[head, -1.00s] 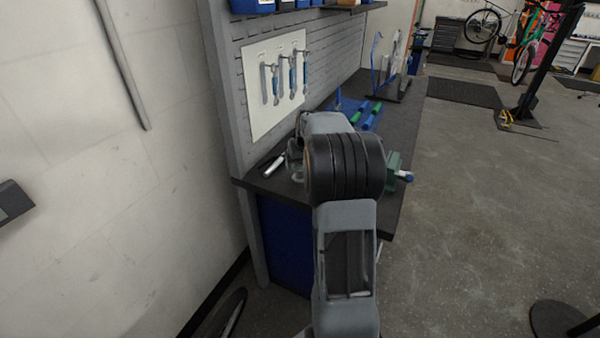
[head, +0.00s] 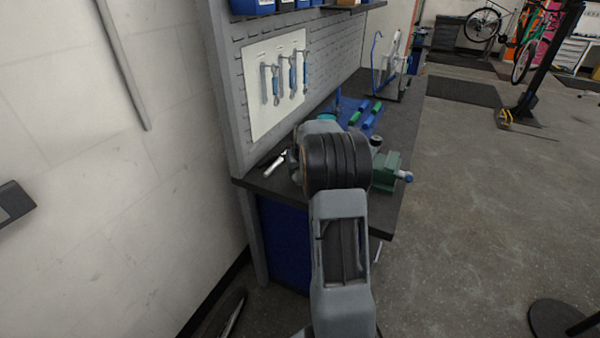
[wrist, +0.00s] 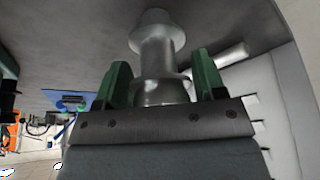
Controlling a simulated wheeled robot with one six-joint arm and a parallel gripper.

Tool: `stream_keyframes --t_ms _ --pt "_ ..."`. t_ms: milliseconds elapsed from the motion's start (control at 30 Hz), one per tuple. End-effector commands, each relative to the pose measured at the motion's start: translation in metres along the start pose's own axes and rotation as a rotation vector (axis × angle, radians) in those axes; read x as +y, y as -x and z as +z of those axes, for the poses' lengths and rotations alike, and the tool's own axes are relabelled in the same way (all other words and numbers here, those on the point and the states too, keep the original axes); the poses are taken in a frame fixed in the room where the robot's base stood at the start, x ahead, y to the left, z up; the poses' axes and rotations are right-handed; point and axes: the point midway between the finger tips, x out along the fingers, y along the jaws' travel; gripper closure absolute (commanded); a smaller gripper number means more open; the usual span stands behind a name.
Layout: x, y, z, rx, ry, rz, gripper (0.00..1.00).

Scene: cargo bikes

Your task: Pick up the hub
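In the wrist view the hub (wrist: 157,57) is a grey metal spool with a wide flange at each end and a narrower neck. The two green fingers of my gripper (wrist: 161,80) stand on either side of it. Its near flange nearly fills the space between them. I cannot tell whether the fingers touch the flange. The far flange lies beyond the fingertips, against the dark worktop; whether it touches the top is unclear. In the head view my arm hides the gripper and the hub.
The dark workbench (head: 398,130) carries a green vise (head: 386,172) right of my arm and a silver tool (head: 267,187) to the left. Blue and green handles lie behind. A pegboard (head: 325,65) with hanging wrenches rises at the left. The floor at right is largely open.

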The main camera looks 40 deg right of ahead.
Motion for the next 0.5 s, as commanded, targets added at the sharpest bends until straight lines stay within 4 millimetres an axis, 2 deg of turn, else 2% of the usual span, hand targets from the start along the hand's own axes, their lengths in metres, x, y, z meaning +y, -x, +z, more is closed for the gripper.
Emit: stream_keyframes --t_ms 67,400,500 --pt "0.0 0.0001 0.0 0.0 0.0 0.0 0.44" --pt "0.0002 0.0002 0.0001 0.0 0.0 0.0 0.76" --pt "0.0003 0.0007 -0.0004 0.001 0.0 0.0 0.76"
